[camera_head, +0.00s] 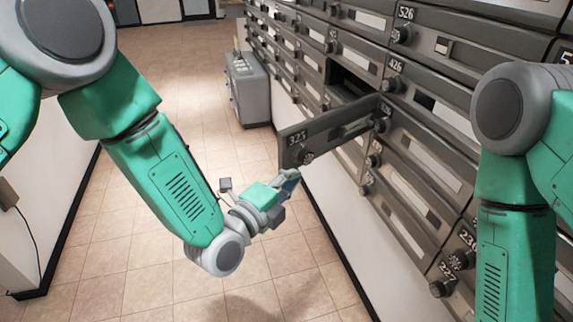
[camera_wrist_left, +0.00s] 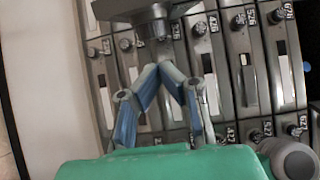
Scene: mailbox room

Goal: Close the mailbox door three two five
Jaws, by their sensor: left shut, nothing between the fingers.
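The mailbox door 325 (camera_head: 325,132) stands open in the head view, swung out from the grey mailbox wall, with its number plate and round knob showing. The dark open compartment (camera_head: 350,84) is behind it. My left gripper (camera_head: 291,178) is just below the door's outer end, shut and empty; I cannot tell whether it touches the door. In the left wrist view its blue-padded fingers (camera_wrist_left: 160,72) come together below a dark grey panel with a knob (camera_wrist_left: 152,14), which looks like the open door. My right gripper is not in view.
Rows of closed mailbox doors (camera_head: 425,150) fill the wall on the right. A grey cabinet (camera_head: 248,88) stands against the wall farther back. The tiled floor (camera_head: 185,65) is clear in the middle. A white wall or counter (camera_head: 55,170) runs along the left.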

